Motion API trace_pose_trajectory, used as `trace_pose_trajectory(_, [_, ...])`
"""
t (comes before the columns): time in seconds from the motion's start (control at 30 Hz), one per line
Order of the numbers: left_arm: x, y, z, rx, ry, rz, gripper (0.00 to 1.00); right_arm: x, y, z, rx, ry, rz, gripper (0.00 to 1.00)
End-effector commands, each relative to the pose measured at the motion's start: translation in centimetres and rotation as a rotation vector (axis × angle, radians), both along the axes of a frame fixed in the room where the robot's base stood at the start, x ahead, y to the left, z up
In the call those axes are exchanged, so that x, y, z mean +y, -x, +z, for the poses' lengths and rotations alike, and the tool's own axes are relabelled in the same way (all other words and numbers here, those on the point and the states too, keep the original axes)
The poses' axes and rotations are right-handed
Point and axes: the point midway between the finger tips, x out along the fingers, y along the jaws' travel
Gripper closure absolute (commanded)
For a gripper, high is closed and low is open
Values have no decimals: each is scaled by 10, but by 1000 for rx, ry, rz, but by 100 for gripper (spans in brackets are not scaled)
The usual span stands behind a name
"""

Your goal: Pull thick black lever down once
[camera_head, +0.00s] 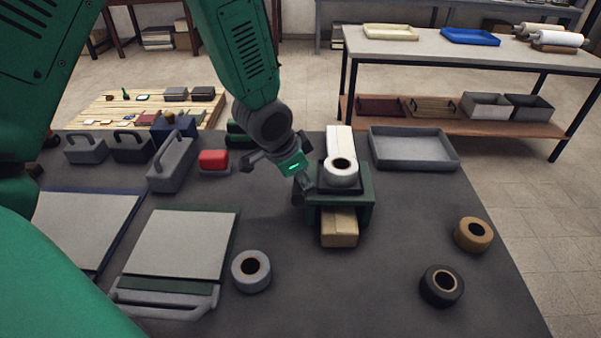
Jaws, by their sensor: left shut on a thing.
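A green tape machine (368,190) stands on the dark table, with a white tape roll (341,172) on top and a small cardboard box (340,229) in its front opening. My left gripper (304,184) comes down from the upper left to the machine's left side. It is shut on a dark part there, which looks like the thick black lever. The gripper hides most of this part, so its angle is hard to tell. My right gripper is not in view.
A grey tray (413,133) lies behind right of the machine. A grey tape roll (251,271), a black roll (441,286) and a brown roll (473,235) lie in front. A red block (213,160) and a grey caddy (172,164) stand left. The front middle is clear.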

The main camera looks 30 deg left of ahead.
Motion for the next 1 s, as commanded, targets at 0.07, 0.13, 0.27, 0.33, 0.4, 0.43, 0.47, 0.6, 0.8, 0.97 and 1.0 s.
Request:
trace_pose_trajectory(0.07, [2, 1, 3, 7, -1, 0, 100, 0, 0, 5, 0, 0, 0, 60])
trace_pose_trajectory(0.13, [3, -1, 7, 5, 0, 1, 100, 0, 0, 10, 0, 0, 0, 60])
trace_pose_trajectory(0.27, [7, -4, 15, 1, 0, 1, 100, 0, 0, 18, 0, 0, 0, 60])
trace_pose_trajectory(0.33, [9, -6, 19, 0, 0, 1, 100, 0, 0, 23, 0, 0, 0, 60])
trace_pose_trajectory(0.4, [10, -8, 22, -2, 0, 2, 100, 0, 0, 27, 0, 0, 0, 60])
trace_pose_trajectory(0.43, [11, -8, 24, -2, 0, 2, 100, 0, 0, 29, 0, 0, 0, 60])
trace_pose_trajectory(0.47, [12, -9, 25, -2, 0, 3, 100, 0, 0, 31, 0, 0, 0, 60])
trace_pose_trajectory(0.6, [15, -12, 32, -3, 0, 4, 100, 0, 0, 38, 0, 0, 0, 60])
trace_pose_trajectory(0.8, [17, -13, 33, -3, 0, 3, 100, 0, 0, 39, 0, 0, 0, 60])
trace_pose_trajectory(0.97, [17, -13, 32, -5, -1, 3, 100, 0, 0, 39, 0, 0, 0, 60])
trace_pose_trajectory(1.0, [17, -13, 33, -5, -1, 3, 100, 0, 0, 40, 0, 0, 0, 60])
